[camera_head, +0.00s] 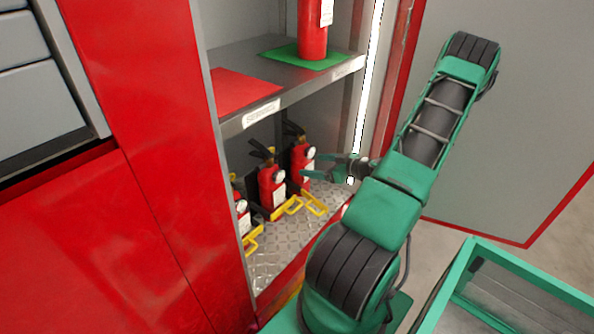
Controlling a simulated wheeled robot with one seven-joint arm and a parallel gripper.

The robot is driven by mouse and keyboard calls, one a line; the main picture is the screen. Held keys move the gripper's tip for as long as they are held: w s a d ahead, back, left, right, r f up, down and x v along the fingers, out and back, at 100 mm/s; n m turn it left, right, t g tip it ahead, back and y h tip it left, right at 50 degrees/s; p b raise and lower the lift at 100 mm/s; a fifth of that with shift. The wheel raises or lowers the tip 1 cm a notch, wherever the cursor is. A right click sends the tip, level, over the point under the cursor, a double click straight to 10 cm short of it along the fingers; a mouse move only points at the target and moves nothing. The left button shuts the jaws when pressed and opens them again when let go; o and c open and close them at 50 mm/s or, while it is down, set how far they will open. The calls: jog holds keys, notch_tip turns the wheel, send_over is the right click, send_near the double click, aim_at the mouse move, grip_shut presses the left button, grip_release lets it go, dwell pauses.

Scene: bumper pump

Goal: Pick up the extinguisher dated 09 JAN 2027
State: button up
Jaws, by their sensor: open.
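Three small red extinguishers with black handles, round gauges and white tags stand in a row on the lower floor of the compartment: a front left one (241,212), partly hidden by the red panel, a middle one (266,188) and a back right one (298,158). The dates on their tags are too small to read, so I cannot tell which is dated 09 JAN 2027. My gripper (309,167) is open beside the back right extinguisher, its fingers pointing left. I cannot tell whether it touches it.
Yellow brackets (288,208) stand in front of the extinguishers on the tread-plate floor (275,264). Above is a grey shelf (285,72) with a red mat (240,90), a green mat (290,55) and a larger red extinguisher (312,35). The compartment's right post is close to my gripper.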

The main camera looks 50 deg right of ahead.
aim_at(308, 164)
jog(key=shift+x, duration=3.15)
jog(key=shift+d+f, duration=0.1)
jog(key=shift+f, duration=0.05)
jog(key=c, duration=1.7)
grip_shut()
jog(key=shift+r, duration=0.25)
